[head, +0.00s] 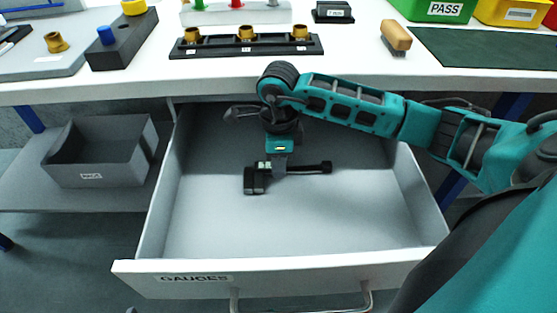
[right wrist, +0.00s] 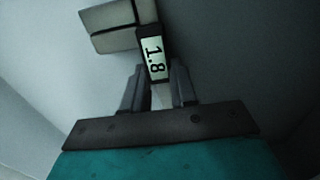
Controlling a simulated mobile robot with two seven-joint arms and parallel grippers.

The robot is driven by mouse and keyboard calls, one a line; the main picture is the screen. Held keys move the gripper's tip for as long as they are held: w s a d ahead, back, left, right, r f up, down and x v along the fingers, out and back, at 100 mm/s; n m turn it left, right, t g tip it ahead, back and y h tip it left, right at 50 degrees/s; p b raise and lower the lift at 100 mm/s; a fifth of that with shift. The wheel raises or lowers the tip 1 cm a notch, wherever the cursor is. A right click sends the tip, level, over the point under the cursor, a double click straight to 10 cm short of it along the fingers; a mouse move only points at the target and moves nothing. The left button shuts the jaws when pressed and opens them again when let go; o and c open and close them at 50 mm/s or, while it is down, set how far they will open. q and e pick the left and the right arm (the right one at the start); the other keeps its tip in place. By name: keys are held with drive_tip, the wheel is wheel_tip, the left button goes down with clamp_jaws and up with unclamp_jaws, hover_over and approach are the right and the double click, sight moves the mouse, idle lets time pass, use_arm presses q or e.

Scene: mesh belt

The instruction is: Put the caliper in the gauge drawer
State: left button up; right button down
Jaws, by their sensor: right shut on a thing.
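The gauge drawer (head: 220,268) is pulled open below the bench, with a "GAUGES" label on its front. My right gripper (head: 276,166) reaches down inside the drawer's walls and is shut on the caliper (head: 308,168). The caliper is dark, lies crosswise with its jaws to the left, and appears low over or on the drawer floor; I cannot tell if it touches. In the right wrist view the caliper's display (right wrist: 154,55) reads 1.8, beyond the two fingers (right wrist: 159,90). My left gripper is not in view.
The white bench top (head: 360,75) overhangs the drawer's back. It carries a black rack (head: 246,46) with brass parts, a wooden-handled brush (head: 396,36), a green mat (head: 480,47) and a green PASS bin (head: 432,10). A grey bin (head: 95,172) stands on the shelf at left.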

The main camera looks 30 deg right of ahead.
drive_tip(key=shift+f, duration=0.15)
drive_tip(key=c, duration=0.9)
unclamp_jaws()
drive_tip(key=shift+r, duration=0.55)
wheel_tip(320, 180, up, 11)
drive_tip(key=shift+r+p, duration=0.15)
drive_tip(key=shift+p, duration=1.05)
